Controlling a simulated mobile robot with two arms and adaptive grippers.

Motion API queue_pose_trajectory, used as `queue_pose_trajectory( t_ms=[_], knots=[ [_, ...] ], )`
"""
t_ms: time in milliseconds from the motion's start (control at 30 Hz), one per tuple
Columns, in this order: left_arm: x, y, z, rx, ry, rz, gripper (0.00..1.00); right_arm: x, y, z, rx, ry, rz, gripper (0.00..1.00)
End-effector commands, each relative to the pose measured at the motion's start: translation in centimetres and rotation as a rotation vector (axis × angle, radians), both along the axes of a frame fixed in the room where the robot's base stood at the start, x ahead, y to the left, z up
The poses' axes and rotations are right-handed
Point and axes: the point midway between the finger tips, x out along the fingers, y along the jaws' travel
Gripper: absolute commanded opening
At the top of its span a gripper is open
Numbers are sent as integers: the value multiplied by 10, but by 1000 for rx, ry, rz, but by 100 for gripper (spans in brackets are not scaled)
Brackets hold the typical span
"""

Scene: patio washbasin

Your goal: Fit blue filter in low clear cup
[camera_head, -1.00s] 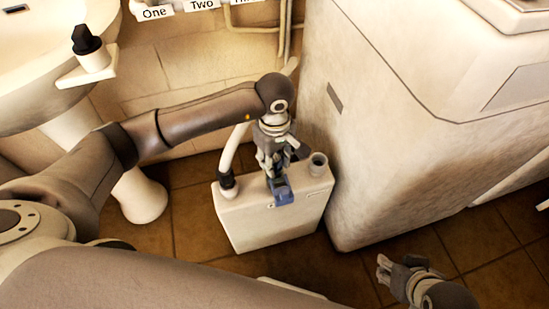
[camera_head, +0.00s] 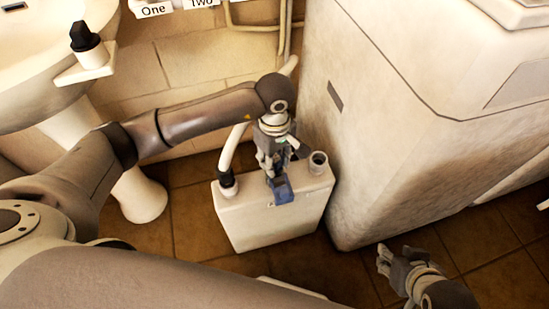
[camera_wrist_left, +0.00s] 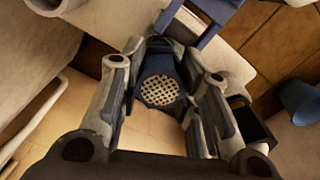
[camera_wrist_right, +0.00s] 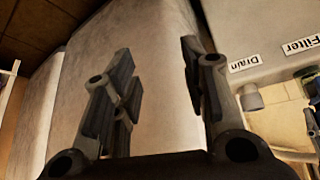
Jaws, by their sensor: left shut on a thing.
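My left gripper (camera_head: 274,165) is shut on a blue filter (camera_head: 281,190), just above the top of a white canister. In the left wrist view the filter's pale perforated disc (camera_wrist_left: 160,90) shows between the two fingers. A blue bracket-like part (camera_wrist_left: 190,24) shows beyond it; I cannot tell if it belongs to the filter. My right gripper (camera_head: 386,262) is empty and low at the front right. Its fingers stand wide apart in the right wrist view (camera_wrist_right: 160,85). A cup-like fitting with a blue-green edge (camera_wrist_right: 309,76) is cut off under the "Filter" label; I cannot tell if it is the low clear cup.
The white canister (camera_head: 245,215) has a hose (camera_head: 232,150) on its left and an open neck (camera_head: 318,162) on its right. A large pale cabinet (camera_head: 375,130) stands close on the right. A washbasin (camera_head: 40,60) is at upper left. A "Drain" label (camera_wrist_right: 243,63) sits above a spout (camera_wrist_right: 250,98).

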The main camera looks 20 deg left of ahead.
Motion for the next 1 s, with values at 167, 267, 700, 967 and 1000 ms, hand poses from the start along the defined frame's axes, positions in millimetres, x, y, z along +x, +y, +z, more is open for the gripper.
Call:
queue_pose_trajectory(
  t_ms=[167,267,700,967,1000],
  knots=[
    [0,0,-1,0,0,0,8,2,1,0,3,-11,1,40],
    [0,0,-1,0,0,0,8,1,1,0,2,-7,1,40],
    [0,0,-1,0,0,0,8,-10,-3,-6,-10,47,-5,40],
    [0,0,3,0,0,0,8,-17,-5,-8,-16,80,-7,40],
    [0,0,3,0,0,0,8,-18,-6,-8,-17,86,-7,40]
  ],
)
